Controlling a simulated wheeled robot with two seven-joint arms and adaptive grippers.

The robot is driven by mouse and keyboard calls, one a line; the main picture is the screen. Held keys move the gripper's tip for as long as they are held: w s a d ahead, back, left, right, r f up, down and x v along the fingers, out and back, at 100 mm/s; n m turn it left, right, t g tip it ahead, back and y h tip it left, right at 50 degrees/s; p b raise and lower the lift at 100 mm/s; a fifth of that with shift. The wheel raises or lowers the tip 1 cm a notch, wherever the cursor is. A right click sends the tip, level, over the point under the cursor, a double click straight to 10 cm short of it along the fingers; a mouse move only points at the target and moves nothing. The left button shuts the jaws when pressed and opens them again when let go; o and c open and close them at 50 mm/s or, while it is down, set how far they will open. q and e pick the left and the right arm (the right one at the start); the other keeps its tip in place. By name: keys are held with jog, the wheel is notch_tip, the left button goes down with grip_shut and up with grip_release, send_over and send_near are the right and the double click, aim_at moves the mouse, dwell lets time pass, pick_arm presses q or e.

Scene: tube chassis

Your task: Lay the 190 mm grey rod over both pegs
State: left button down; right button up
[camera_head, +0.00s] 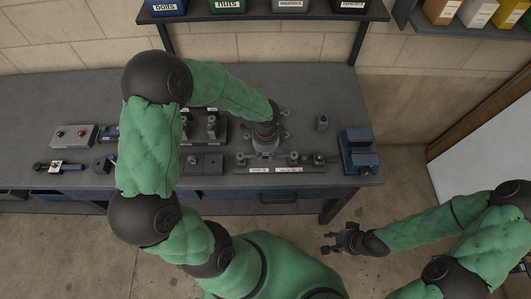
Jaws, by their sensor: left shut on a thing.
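My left gripper (264,153) points down over a low dark fixture (282,170) with white labels, near the front edge of the bench. It is shut on what I take to be the grey rod; the gripper and the small picture hide most of it. Small dark upright pieces stand along the fixture; I cannot tell which are the pegs, or whether the rod touches them. My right gripper (332,242) is open and empty, out over the floor in front of the bench.
A small dark part (322,122) stands behind. Labelled bins (227,6) sit on the shelf above.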

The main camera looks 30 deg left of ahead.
pick_arm(q)
jog(key=shift+f+b, duration=1.1)
jog(key=shift+f, duration=0.35)
jog(key=c, duration=1)
grip_release()
jog(key=shift+r, duration=0.1)
jog(key=shift+o, duration=0.2)
notch_tip(320, 180, up, 12)
